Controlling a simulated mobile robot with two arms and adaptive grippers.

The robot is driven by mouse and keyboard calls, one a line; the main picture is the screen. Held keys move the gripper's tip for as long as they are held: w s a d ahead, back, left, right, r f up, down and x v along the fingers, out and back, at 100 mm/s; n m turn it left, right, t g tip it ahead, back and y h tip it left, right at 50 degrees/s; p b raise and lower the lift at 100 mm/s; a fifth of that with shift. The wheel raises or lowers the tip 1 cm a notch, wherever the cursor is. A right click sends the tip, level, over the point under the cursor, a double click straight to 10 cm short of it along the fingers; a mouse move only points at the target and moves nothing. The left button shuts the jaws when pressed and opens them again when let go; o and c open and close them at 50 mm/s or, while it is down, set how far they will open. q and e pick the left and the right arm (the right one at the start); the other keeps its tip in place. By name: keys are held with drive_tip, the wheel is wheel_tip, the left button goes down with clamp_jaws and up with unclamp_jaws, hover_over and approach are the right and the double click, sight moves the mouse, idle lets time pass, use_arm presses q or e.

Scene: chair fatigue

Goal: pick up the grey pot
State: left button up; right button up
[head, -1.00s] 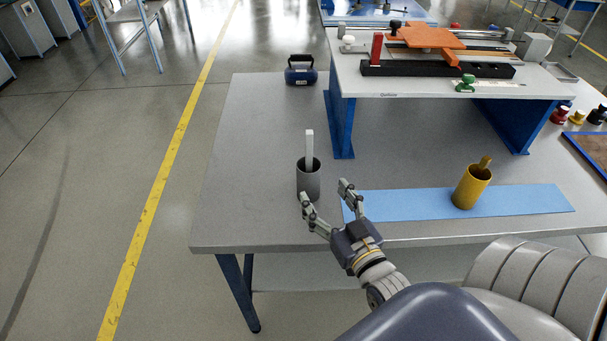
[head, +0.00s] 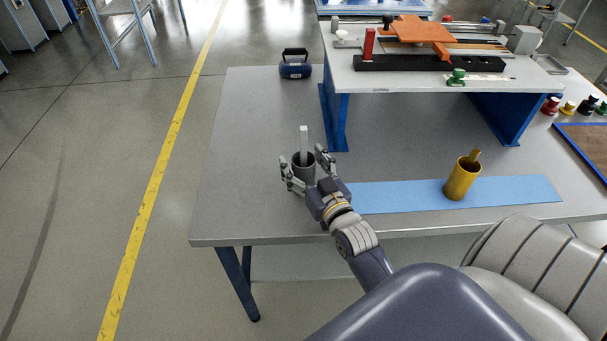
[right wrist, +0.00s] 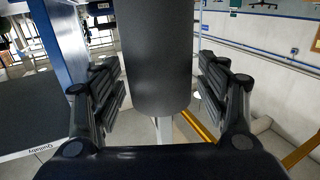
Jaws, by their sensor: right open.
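The grey pot (head: 303,166) stands upright on the grey table, with a pale flat stick (head: 304,143) rising out of it. My right gripper (head: 308,168) is open, its two fingers on either side of the pot, and its palm hides the pot's lower front. In the right wrist view the dark grey pot (right wrist: 153,55) lies between the two fingers (right wrist: 160,85), with a gap visible on each side. The left gripper is not in view.
A yellow pot (head: 461,180) stands on a blue mat (head: 400,195) to the right. A blue-legged raised bench (head: 430,80) with a machine stands behind. A dark blue case (head: 295,68) sits at the back left. The table's left part is clear.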

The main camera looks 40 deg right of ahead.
drive_tip(key=shift+s, duration=0.1)
drive_tip(key=shift+c, duration=0.6)
drive_tip(key=c, duration=1.4)
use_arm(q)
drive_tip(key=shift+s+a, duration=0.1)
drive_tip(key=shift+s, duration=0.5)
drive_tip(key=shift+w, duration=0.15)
use_arm(e)
drive_tip(key=shift+r, duration=0.15)
